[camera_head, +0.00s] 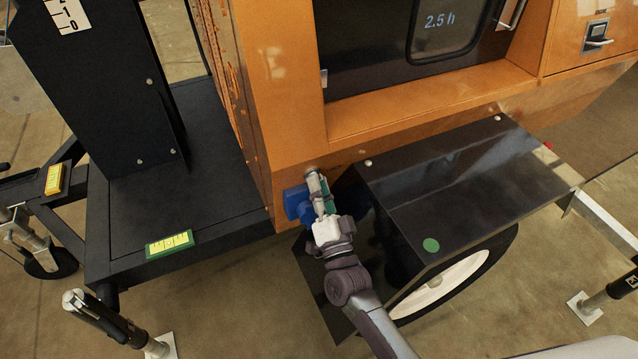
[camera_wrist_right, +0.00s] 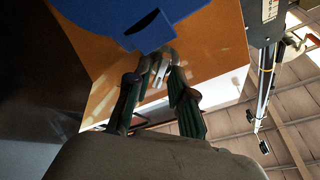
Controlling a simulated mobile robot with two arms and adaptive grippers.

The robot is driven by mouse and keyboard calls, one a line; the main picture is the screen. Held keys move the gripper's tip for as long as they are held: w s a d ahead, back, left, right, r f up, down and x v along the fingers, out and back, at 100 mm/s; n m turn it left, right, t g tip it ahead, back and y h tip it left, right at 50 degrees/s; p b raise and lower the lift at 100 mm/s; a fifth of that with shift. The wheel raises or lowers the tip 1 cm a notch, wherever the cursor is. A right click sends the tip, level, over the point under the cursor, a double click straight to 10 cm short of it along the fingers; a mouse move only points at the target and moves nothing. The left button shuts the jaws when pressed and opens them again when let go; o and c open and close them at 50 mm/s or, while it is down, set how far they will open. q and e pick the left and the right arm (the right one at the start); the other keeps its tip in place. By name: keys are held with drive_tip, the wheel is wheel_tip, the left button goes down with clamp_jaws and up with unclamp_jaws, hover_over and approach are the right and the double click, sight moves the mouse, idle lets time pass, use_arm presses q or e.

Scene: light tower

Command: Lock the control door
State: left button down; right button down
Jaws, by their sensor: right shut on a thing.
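The orange cabinet (camera_head: 430,103) has a dark panel (camera_head: 365,62) set in its side, with a window (camera_head: 450,22) marked "2.5 h". I cannot tell whether this panel is the control door, and no lock shows clearly. My right gripper (camera_head: 316,182) is at the cabinet's lower edge, beside a blue part (camera_head: 297,203). In the right wrist view its fingers (camera_wrist_right: 158,70) are closed around a small grey curved metal piece (camera_wrist_right: 160,64), just below the blue part (camera_wrist_right: 150,32). The fingers hide some of it. My left gripper is not in view.
A black wheel cover (camera_head: 470,185) stands right of my right arm, above a wheel (camera_head: 440,285). A black platform (camera_head: 175,215) and column (camera_head: 95,90) are on the left. A latch handle (camera_head: 598,42) is at the upper right. Support jacks stand on the floor.

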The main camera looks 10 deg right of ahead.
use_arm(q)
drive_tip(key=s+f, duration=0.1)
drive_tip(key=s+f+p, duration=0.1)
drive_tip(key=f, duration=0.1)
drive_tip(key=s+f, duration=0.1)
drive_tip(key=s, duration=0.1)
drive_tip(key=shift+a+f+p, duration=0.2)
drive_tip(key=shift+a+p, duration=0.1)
use_arm(e)
drive_tip(key=m, duration=0.4)
drive_tip(key=m+g+h, duration=0.1)
drive_tip(key=m, duration=0.3)
drive_tip(key=shift+m, duration=0.3)
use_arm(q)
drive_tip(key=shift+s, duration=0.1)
use_arm(e)
drive_tip(key=shift+s, duration=0.1)
drive_tip(key=shift+r, duration=0.1)
drive_tip(key=c, duration=1.3)
unclamp_jaws()
drive_tip(key=shift+c, duration=0.2)
drive_tip(key=shift+o, duration=0.5)
